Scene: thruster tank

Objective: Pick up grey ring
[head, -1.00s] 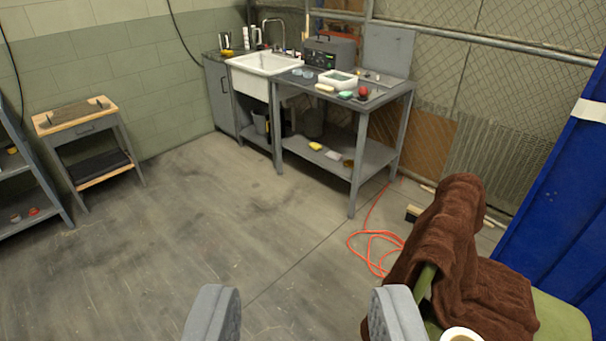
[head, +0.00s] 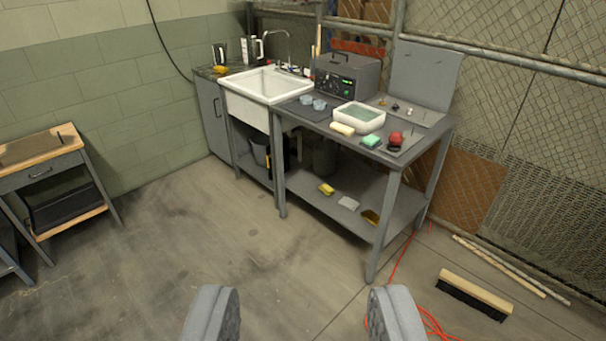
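My gripper (head: 304,316) is open and empty at the bottom of the view, its two grey fingers wide apart above the floor. The metal workbench (head: 440,122) stands ahead, beyond its reach. Two small round pale blue-grey pieces (head: 319,104) lie side by side on a dark mat at the bench's left end. Several tiny pieces (head: 395,107) lie on a grey sheet at the back right of the bench. I cannot tell which of these, if any, is the grey ring; they are too small.
The bench also holds a grey device (head: 347,77), a white tray (head: 360,117), a green sponge (head: 371,141) and a red ball-like thing (head: 396,138). A white sink (head: 268,84) adjoins it. A broom head (head: 475,294) and orange cord (head: 401,262) lie right. Floor ahead is clear.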

